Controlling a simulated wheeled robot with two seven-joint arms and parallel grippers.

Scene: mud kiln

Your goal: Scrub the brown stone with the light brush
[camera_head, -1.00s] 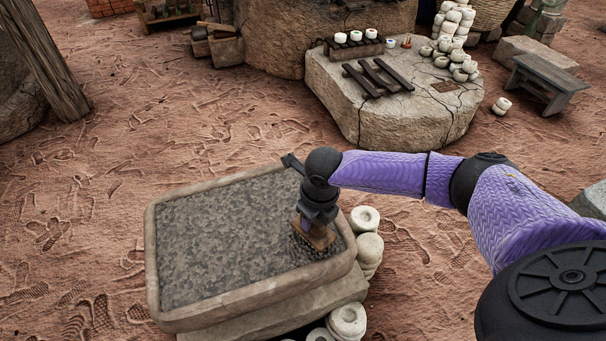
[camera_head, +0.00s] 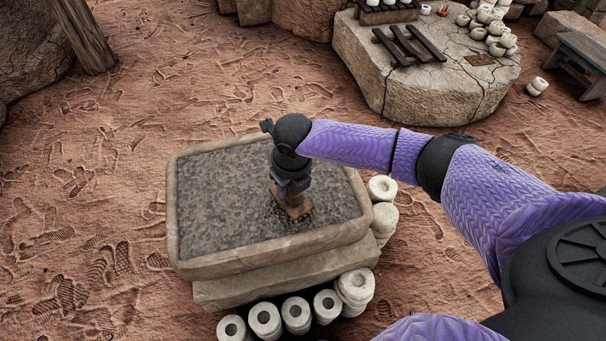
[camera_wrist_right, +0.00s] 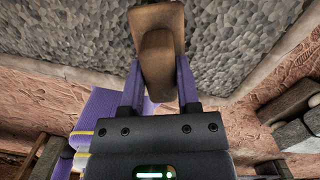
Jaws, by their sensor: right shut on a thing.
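My right gripper (camera_head: 290,188) points down over the brown stone trough (camera_head: 200,268), right of its middle. It is shut on the light brush (camera_head: 296,208), whose bristle end is low at the grey pebbled surface (camera_head: 215,205). I cannot tell for sure whether the bristles touch it. In the right wrist view the brush's brown wooden handle (camera_wrist_right: 157,55) sits between the two purple fingers, with the pebbled surface behind it. My left gripper is not in view.
Several pale ring-shaped pots (camera_head: 297,315) stand along the trough's front and right sides. A large cracked stone block (camera_head: 425,85) at the back holds dark slats (camera_head: 402,45) and small pots. A small bench (camera_head: 585,65) is at the far right. Open sandy ground lies to the left.

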